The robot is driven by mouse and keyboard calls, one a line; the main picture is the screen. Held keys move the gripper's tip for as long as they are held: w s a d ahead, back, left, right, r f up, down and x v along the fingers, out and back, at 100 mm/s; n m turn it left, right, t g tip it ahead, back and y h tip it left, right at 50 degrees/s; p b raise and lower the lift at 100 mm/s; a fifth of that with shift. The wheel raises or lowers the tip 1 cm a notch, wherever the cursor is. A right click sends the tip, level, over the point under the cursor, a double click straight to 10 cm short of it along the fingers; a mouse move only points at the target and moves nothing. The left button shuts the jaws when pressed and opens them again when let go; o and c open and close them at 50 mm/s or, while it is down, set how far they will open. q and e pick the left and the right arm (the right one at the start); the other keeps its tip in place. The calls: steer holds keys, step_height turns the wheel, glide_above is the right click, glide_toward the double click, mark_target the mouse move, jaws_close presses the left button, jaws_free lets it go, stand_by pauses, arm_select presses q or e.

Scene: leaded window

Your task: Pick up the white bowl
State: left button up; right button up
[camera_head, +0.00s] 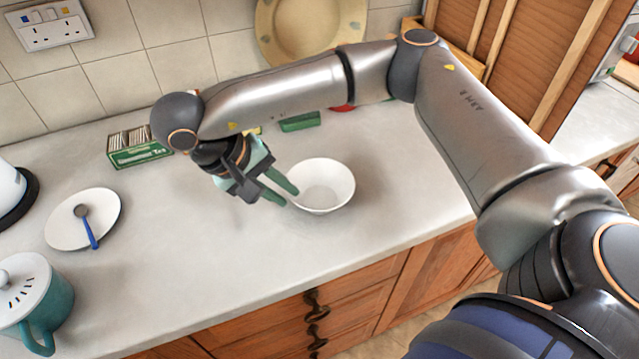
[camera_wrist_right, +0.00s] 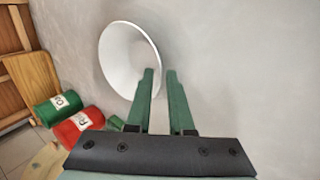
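The white bowl (camera_head: 326,186) stands upright on the pale worktop (camera_head: 400,215), and it also shows at the upper left of the right wrist view (camera_wrist_right: 125,58). My right gripper (camera_head: 284,195) has green fingers and is at the bowl's left rim in the head view. In the right wrist view the fingers (camera_wrist_right: 161,72) are parted by a narrow gap. One finger overlaps the bowl's edge and the other is just outside it. I cannot tell whether either finger touches the bowl. My left gripper is not in view.
A tea box (camera_head: 138,147), a white plate (camera_head: 83,219) with a blue-handled spoon (camera_head: 88,228) and a teal pot (camera_head: 35,300) are to the left. Green (camera_wrist_right: 57,108) and red (camera_wrist_right: 79,127) containers lie beyond the bowl. The worktop right of the bowl is clear.

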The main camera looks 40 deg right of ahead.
mark_target(296, 200)
steer(key=x, duration=0.4)
steer(key=shift+w+d+f+p, duration=0.1)
steer(key=shift+d+f+p, duration=0.05)
steer(key=shift+d+p, duration=0.15)
steer(key=shift+a, duration=0.1)
steer(key=shift+c, duration=0.2)
jaws_close()
stand_by(0.9)
